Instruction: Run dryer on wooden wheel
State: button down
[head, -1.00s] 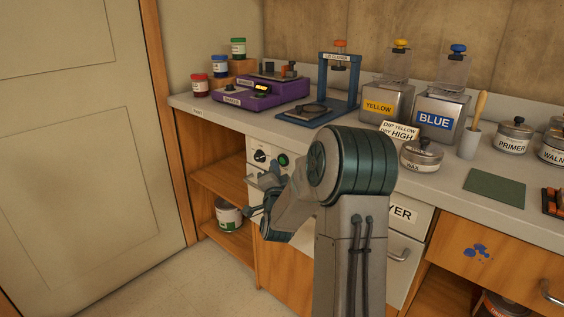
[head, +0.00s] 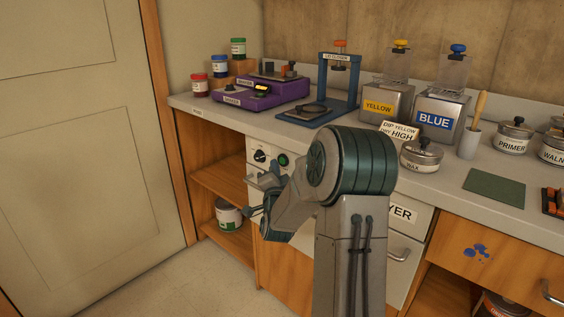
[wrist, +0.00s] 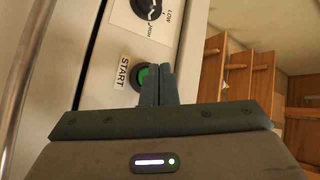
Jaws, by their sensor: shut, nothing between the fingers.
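The dryer (head: 400,213) is a pale unit built in under the counter, its label partly hidden by my arm. Its panel has a black dial (head: 260,156) and a green button (head: 283,160). In the wrist view the dial (wrist: 149,7) is cut off at the top, with LOW beside it. The green START button (wrist: 144,76) is partly covered by my fingers. My gripper (wrist: 158,68) is shut and empty, its tips at the button; I cannot tell if they touch. In the head view my gripper (head: 270,178) is in front of the panel. I cannot make out a wooden wheel.
A sign (head: 399,131) reads "DIP YELLOW DRY HIGH". Yellow (head: 385,106) and blue (head: 439,121) tanks, a blue press (head: 340,84) and a wax jar (head: 421,155) stand on the counter. Open shelves (head: 221,191) lie left of the dryer. The floor by the door is clear.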

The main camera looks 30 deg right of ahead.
jog(key=shift+d, duration=0.1)
dwell(0.3)
jog(key=shift+w+d+b, duration=0.1)
jog(key=shift+d+b, duration=0.2)
jog(key=shift+b, duration=0.1)
jog(key=shift+w+d+b, duration=0.15)
jog(key=shift+d+b, duration=0.15)
jog(key=shift+d, duration=0.2)
dwell(0.5)
jog(key=shift+a, duration=0.1)
jog(key=shift+s+a+b, duration=0.3)
jog(key=shift+a+b, duration=0.2)
jog(key=shift+a, duration=0.25)
jog(key=a, duration=0.1)
jog(key=s+a+b, duration=0.1)
jog(key=a, duration=0.1)
jog(key=a+b, duration=0.1)
jog(key=shift+s+a, duration=0.35)
jog(key=shift+a, duration=0.05)
dwell(0.8)
